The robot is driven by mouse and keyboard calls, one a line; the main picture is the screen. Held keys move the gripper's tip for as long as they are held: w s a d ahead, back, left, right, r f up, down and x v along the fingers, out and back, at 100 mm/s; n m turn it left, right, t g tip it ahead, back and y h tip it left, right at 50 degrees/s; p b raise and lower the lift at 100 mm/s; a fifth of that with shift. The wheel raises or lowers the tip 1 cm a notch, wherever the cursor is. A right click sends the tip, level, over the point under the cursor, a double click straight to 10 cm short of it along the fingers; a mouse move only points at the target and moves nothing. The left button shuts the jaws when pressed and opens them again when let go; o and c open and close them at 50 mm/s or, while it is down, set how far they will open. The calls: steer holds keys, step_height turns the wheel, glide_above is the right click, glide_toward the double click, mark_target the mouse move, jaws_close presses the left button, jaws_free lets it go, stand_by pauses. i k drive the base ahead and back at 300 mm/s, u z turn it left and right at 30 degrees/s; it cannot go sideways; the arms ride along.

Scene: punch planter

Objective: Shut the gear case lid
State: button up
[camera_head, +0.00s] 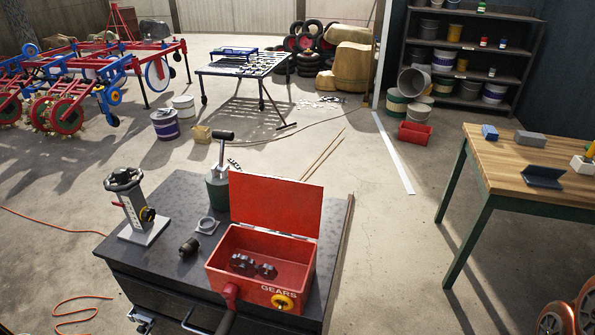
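The red gear case (222,270), with "GEARS" lettered on its front, sits on a dark bench. Its red lid (275,205) stands open, roughly upright along the back edge. Several dark gears (252,266) lie inside the case. A round yellow and black knob (284,301) is on the front at the right. A red part with a dark handle (229,295) shows at the front left; I cannot tell how it attaches. My gripper is not in view.
On the dark bench top (180,208) stand a handwheel device (128,200), a dark cylindrical part (188,247), a grey ring block (207,225) and a green T-handled tool (218,185) close behind the case. A wooden-topped table (500,170) stands to the right, across clear floor.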

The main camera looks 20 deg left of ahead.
mark_target(293, 206)
steer(key=i, duration=2.95)
steer(key=u, duration=4.25)
